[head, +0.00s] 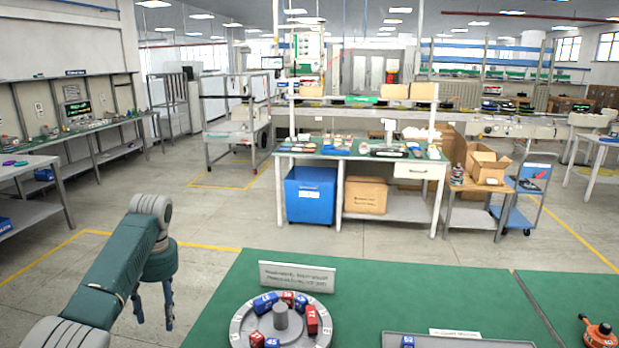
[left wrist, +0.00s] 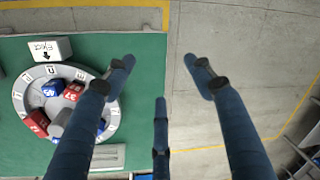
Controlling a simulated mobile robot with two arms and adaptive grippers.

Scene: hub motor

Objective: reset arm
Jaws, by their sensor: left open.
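My left gripper (head: 154,316) hangs fingers down in the head view, left of the green table (head: 400,280). It also shows in the left wrist view (left wrist: 157,64), with its dark blue fingers spread apart and nothing between them. It is over the grey floor by the table's edge, apart from the round grey dial (head: 240,328). The dial, seen in the left wrist view too (left wrist: 20,100), carries several red and blue numbered blocks around a central post (head: 281,316). My right gripper is in neither view.
A white sign (head: 297,276) stands behind the dial. A grey tray (head: 470,343) lies at the table's front. An orange and black object (head: 598,334) is at the far right. Beyond are a workbench (head: 330,152), a blue bin (head: 310,194) and open floor.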

